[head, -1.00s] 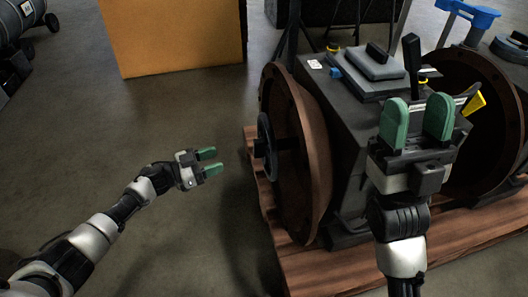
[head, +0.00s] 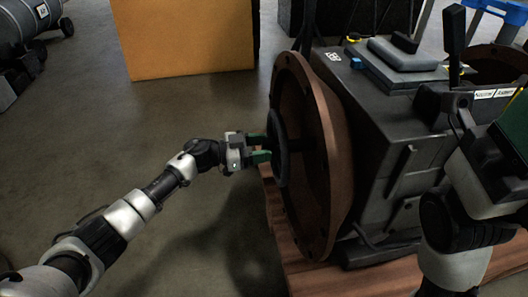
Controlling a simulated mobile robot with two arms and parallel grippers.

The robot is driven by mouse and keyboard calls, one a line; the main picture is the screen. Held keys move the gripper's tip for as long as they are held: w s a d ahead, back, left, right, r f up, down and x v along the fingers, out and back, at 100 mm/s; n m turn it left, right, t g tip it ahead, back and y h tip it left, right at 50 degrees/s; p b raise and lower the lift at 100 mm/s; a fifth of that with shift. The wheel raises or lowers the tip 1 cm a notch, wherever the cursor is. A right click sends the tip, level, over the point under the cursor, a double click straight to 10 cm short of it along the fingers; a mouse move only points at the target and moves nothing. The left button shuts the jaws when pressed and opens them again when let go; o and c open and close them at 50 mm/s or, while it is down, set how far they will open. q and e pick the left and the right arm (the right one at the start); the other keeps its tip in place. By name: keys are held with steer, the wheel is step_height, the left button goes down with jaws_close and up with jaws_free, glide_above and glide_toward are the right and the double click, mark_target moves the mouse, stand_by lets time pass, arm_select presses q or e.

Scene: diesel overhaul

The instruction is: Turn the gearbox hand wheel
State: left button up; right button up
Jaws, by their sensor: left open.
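The black hand wheel (head: 280,165) is seen almost edge-on at the left face of the gearbox (head: 385,130), in front of a large round brown flange (head: 315,165). My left gripper (head: 266,148) is open, with its green-padded fingers pointing right at the near edge of the wheel. The fingertips reach the rim or overlap it in the picture; I cannot tell whether they touch it. My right gripper (head: 512,128) is cut off at the right edge in front of the gearbox, and its opening cannot be made out.
The gearbox stands on a wooden pallet (head: 290,250). A large tan box (head: 185,35) stands at the back, and a dark cylinder on wheels (head: 28,25) is at the far left. The grey floor left of the pallet is clear. A blue frame (head: 490,8) shows at the top right.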

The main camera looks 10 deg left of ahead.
arm_select(q)
steer(key=shift+w+d, duration=0.15)
steer(key=shift+d, duration=0.2)
steer(key=shift+c, duration=0.5)
